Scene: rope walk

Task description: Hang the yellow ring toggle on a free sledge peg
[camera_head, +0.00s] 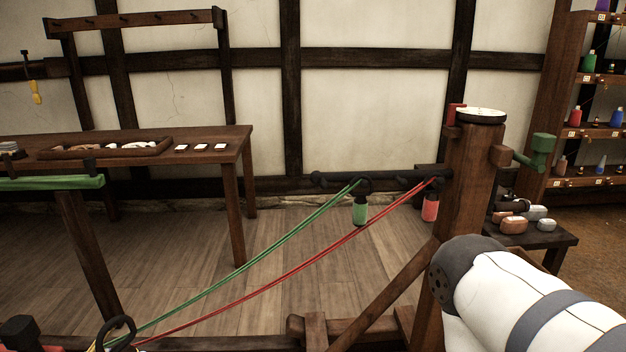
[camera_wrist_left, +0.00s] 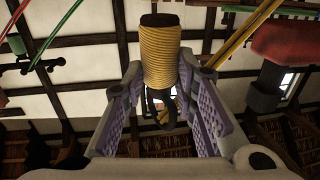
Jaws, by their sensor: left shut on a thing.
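In the left wrist view, my left gripper (camera_wrist_left: 163,95) is shut on the yellow toggle (camera_wrist_left: 160,55), a yellow-wrapped cylinder with a dark end. Dark curved parts show below the wrapping, between the purple fingers; I cannot tell whether they are its ring. My left gripper is outside the head view. There the dark sledge bar (camera_head: 390,181) runs left from a wooden post (camera_head: 468,185). A green toggle (camera_head: 360,210) and a red toggle (camera_head: 430,207) hang at it, with green and red strands running down left. My right gripper is not in view.
A dark ring (camera_head: 117,333) stands where the strands meet at bottom left. A green-topped stand (camera_head: 50,182) is nearby. A wooden table (camera_head: 190,142) with trays is behind it. My white right arm fills the lower right. Yellow strands (camera_wrist_left: 245,32) cross the wrist view.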

